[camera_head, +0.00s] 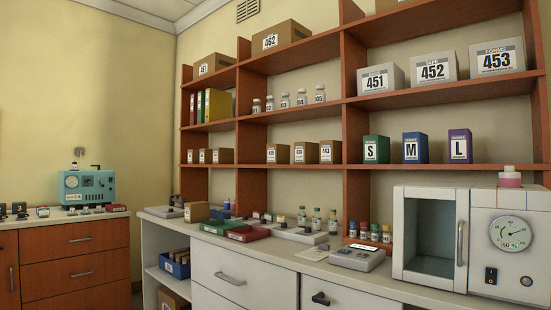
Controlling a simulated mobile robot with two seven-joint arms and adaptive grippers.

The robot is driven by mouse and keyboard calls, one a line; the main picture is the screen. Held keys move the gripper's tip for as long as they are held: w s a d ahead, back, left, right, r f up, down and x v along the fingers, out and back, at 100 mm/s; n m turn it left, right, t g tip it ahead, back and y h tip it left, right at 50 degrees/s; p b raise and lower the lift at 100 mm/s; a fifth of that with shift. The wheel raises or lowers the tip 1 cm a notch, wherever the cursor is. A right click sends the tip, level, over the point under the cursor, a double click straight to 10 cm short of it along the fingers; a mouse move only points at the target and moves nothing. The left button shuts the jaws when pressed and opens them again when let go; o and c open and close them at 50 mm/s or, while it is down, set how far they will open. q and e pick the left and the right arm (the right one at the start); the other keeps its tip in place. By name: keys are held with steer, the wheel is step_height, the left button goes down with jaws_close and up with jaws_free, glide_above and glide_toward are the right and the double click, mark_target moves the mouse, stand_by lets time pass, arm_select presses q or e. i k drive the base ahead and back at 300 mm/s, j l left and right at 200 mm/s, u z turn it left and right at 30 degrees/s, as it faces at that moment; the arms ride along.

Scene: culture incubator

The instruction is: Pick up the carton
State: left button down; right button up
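Several cartons stand on the brown shelf unit, and I cannot tell which one the task means. A brown carton marked 462 (281,36) and another brown carton (214,64) sit on the top left. Small brown cartons (278,153) stand on the lower shelf. A plain brown carton (196,212) stands on the counter at the left. White boxes marked 451 (382,78), 452 (433,68) and 453 (497,57) stand at the upper right. Green S (376,149), blue M (415,148) and purple L (460,146) boxes stand below them. Neither of my grippers is in view.
A white incubator (430,232) with a glass door and dial fills the counter's right end. Small bottles (317,218), a red tray (248,233) and a flat device (357,257) occupy the counter. A teal instrument (86,186) stands on the left cabinet.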

mark_target(277, 154)
steer(key=i+j+u, duration=0.1)
steer(key=i+j, duration=0.25)
steer(key=i+j+u, duration=0.2)
steer(key=i+u, duration=0.3)
steer(key=i, duration=0.2)
steer(key=i+u, duration=0.45)
steer(key=i, duration=0.2)
steer(key=i+u, duration=0.35)
steer(key=i, duration=0.45)
steer(key=i+l+u, duration=0.1)
steer(key=i+u, duration=0.25)
steer(key=i, duration=0.45)
steer(key=i+j, duration=0.1)
steer(key=i, duration=0.45)
steer(key=i+j, duration=0.1)
steer(key=i, duration=0.45)
steer(key=j+z, duration=0.1)
steer(key=z, duration=0.3)
steer(key=i+j+z, duration=0.1)
steer(key=z, duration=0.35)
steer(key=j+z, duration=0.15)
steer(key=z, duration=0.25)
steer(key=j+z, duration=0.15)
steer(key=z, duration=0.3)
